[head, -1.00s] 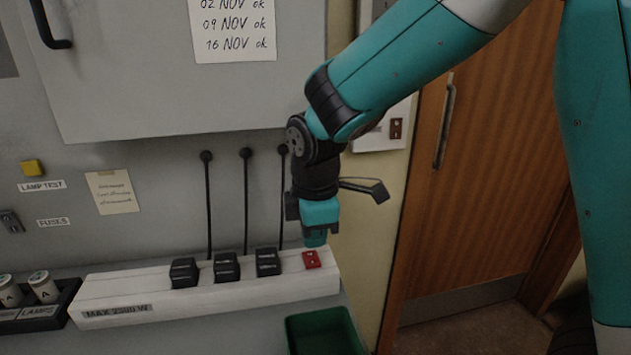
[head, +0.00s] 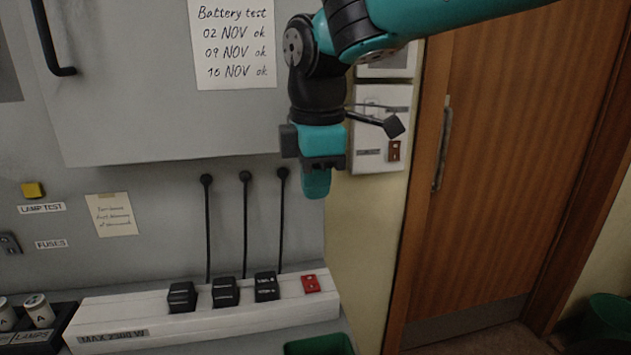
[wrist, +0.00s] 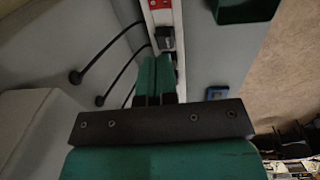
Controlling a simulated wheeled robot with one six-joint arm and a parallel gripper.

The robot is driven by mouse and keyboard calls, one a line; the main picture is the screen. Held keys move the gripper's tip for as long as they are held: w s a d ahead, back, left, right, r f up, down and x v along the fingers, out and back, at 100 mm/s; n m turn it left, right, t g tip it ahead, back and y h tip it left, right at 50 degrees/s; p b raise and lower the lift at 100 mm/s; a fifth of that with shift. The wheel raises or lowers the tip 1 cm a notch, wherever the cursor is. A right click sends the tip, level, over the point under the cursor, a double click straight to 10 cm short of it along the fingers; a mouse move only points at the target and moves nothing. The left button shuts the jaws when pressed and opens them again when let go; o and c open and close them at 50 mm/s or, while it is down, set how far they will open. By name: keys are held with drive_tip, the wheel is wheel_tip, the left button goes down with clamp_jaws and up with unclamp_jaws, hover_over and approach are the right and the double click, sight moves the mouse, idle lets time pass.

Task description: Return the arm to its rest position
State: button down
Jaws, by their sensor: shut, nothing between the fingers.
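My gripper (head: 316,185) points straight down in the head view, in front of the grey cabinet's right edge. It hangs well above the power strip (head: 190,333) and touches nothing. In the wrist view its two teal fingers (wrist: 155,78) lie together, with nothing between them. My arm reaches in from the upper right, with the forearm raised almost level. Part of the arm lies outside the head view.
The white strip holds several black plugs (head: 225,292) and a red switch (head: 311,284). Black cords (head: 245,225) hang behind it. A green bin (head: 318,346) stands at the front. A wooden door (head: 500,170) is at right. A paper note (head: 235,42) is on the cabinet.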

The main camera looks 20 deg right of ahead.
drive_tip(key=s+a+f+m+y, duration=0.1)
drive_tip(key=s+f+m, duration=0.1)
drive_tip(key=s, duration=0.4)
drive_tip(key=s+f+m+y, duration=0.2)
drive_tip(key=s+f+m, duration=0.1)
drive_tip(key=s, duration=0.3)
drive_tip(key=s+a+f+m+g+y, duration=0.1)
drive_tip(key=s+f+m, duration=0.1)
drive_tip(key=s+m, duration=0.2)
drive_tip(key=shift+s+a+f, duration=0.2)
drive_tip(key=shift+s+a, duration=0.15)
drive_tip(key=shift+s, duration=0.8)
